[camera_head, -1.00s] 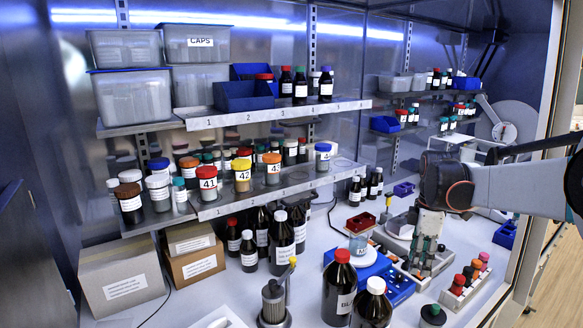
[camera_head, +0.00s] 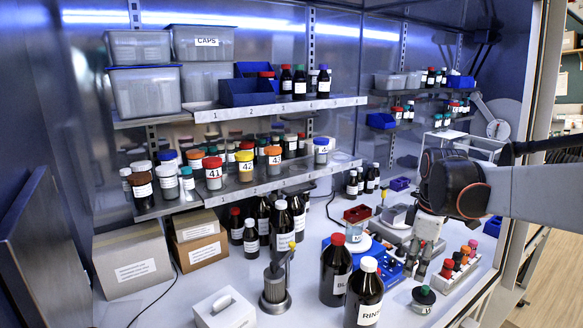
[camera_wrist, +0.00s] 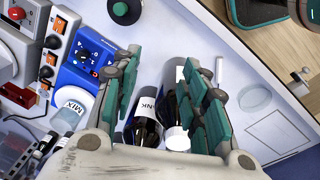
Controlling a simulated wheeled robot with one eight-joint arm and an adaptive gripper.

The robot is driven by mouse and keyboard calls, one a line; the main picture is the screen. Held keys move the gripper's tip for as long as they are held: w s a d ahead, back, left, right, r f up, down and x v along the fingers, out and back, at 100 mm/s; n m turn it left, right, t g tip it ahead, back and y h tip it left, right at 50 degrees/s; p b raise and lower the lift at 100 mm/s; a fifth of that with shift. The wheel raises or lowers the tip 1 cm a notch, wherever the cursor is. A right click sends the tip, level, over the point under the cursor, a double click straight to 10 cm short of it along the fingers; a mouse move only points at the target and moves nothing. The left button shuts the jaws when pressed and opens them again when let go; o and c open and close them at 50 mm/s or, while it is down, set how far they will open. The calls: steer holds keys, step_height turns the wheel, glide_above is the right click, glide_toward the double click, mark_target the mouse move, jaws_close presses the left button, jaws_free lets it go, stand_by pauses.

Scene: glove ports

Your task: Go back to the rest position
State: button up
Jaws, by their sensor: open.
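My gripper (camera_head: 417,274) hangs over the bench at the right, empty, between the brown bottles and the small red-capped bottles. The brown BLANK bottle (camera_head: 336,278) and the brown RINSE bottle (camera_head: 364,297) stand upright left of the gripper. In the wrist view, BLANK (camera_wrist: 146,130) and white-capped RINSE (camera_wrist: 175,136) appear beyond and between the fingers, partly hidden by them and the palm.
A blue device with a jar (camera_head: 357,240) stands behind the bottles. A rack (camera_head: 456,272) of small colored-capped bottles is right of the gripper. Shelves (camera_head: 280,183) hold numbered jars at left. A glove-box frame (camera_head: 513,235) borders the right.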

steer(key=s+a+f+m+t+b, duration=0.1)
steer(key=s+a+f+m+t, duration=0.1)
steer(key=s, duration=0.8)
steer(key=s+a+f+m+t+b, duration=0.1)
steer(key=s+a+f+m+t, duration=0.1)
steer(key=s+a+m+t, duration=0.2)
steer(key=s+a+m, duration=0.3)
steer(key=s+m, duration=0.2)
steer(key=s, duration=0.2)
steer(key=shift+a+b, duration=0.25)
steer(key=shift+b, duration=0.05)
